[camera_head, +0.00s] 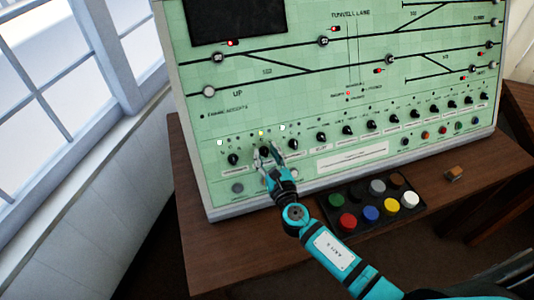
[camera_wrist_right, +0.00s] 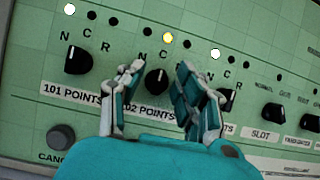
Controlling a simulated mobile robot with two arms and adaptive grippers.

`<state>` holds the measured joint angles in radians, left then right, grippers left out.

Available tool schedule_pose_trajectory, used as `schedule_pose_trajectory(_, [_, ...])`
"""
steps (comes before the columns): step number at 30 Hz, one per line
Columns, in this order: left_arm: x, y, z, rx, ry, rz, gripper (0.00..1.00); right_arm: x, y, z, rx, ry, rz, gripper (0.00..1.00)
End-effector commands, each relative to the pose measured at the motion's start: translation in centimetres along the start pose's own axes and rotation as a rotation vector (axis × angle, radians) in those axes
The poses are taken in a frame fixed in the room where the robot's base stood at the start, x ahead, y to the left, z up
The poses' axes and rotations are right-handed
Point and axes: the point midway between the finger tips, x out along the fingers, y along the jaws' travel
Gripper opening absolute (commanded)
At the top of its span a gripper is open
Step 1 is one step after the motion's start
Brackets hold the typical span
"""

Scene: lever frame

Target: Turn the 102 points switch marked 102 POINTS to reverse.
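The 102 points switch (camera_wrist_right: 156,83) is a black rotary knob on the green panel, above a label reading "02 POINTS" with its first digit hidden. Its white mark points up, roughly towards C. The middle, yellow lamp (camera_wrist_right: 168,38) above it is lit. My right gripper (camera_wrist_right: 158,82) is open, with one finger on each side of the knob and visible gaps to it. The right gripper also shows in the head view (camera_head: 268,153), at the panel's lower left. My left gripper is not in view.
The 101 points knob (camera_wrist_right: 78,60) is close on the left, under a lit white lamp (camera_wrist_right: 69,9). Another knob (camera_wrist_right: 228,99) is partly hidden behind the right finger. A black box with coloured buttons (camera_head: 371,213) stands on the brown desk (camera_head: 235,239) before the panel.

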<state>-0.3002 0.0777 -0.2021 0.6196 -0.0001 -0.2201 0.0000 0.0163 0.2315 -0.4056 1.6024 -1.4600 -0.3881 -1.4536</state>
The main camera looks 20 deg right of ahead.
Motion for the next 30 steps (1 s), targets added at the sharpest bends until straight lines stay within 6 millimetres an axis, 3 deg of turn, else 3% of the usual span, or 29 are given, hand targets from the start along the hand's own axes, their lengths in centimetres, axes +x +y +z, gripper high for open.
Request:
schedule_pose_trajectory(7, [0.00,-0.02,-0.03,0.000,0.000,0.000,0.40,0.07,0.00,0.00,0.000,0.000,0.000,0.35])
schedule_pose_trajectory(15, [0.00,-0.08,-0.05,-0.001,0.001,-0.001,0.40,0.04,0.09,0.01,0.001,0.000,0.002,0.00])
schedule_pose_trajectory(30, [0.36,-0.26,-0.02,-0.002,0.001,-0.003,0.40,-0.01,0.37,-0.08,0.083,0.000,-0.035,0.00])
